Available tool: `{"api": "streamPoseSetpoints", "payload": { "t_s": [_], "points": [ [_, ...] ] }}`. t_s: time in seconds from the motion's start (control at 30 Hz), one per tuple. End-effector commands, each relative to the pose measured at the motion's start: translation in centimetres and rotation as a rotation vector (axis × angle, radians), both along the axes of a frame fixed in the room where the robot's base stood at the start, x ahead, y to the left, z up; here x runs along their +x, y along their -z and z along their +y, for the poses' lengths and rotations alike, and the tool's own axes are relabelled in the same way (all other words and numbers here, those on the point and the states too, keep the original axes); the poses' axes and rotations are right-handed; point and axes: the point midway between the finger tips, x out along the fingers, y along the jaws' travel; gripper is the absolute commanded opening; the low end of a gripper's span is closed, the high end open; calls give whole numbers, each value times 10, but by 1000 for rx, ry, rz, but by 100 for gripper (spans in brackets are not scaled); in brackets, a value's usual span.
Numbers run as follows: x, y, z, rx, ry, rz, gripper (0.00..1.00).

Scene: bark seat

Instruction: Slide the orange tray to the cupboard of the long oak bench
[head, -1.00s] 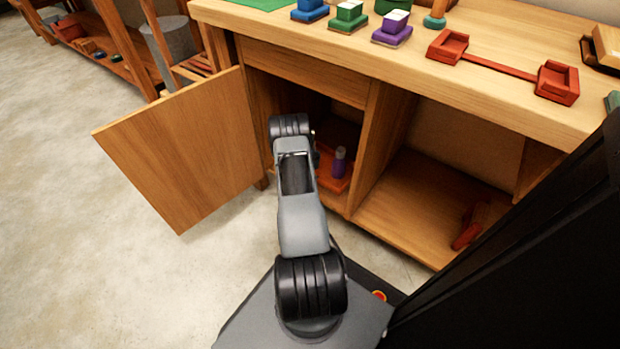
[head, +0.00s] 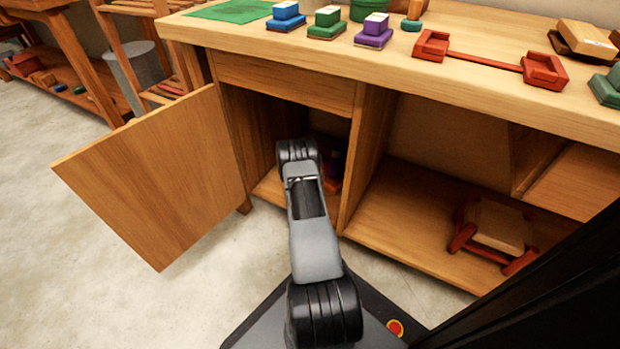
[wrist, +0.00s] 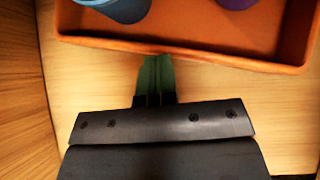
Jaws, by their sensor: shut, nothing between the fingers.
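The orange tray (wrist: 200,50) lies on the wooden floor inside the open cupboard (head: 268,188) of the long oak bench. It carries a blue-grey round item (wrist: 122,8) and a purple item (wrist: 236,3), both cut off by the wrist view's top edge. In the head view my arm hides most of the tray; a sliver of orange (head: 333,184) shows beside it. My gripper (wrist: 156,62) is shut and empty, its green fingertips at the tray's near rim, seemingly touching it. In the head view the gripper is hidden inside the cupboard behind my arm.
The cupboard door (head: 160,175) stands wide open on the left. An upright divider (head: 366,150) bounds the cupboard on the right. Beyond it an open bay holds a red-framed wooden object (head: 497,228). Stamps and red holders (head: 430,47) sit on the bench top (head: 400,62).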

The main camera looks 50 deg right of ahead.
Motion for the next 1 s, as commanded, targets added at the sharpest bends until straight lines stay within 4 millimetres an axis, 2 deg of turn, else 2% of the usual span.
{"api": "streamPoseSetpoints", "payload": {
  "t_s": [0.2, 0.4, 0.5, 0.7, 1.0],
  "points": [
    [-3, -1, 5, 0, 4, 1, 0],
    [-11, 0, 37, 1, 1, 3, 0],
    [-15, -23, 51, 0, 2, 1, 0],
    [-25, -48, 76, 1, 7, 0, 0],
    [-33, -69, 98, 0, 7, 0, 0]
  ]
}}
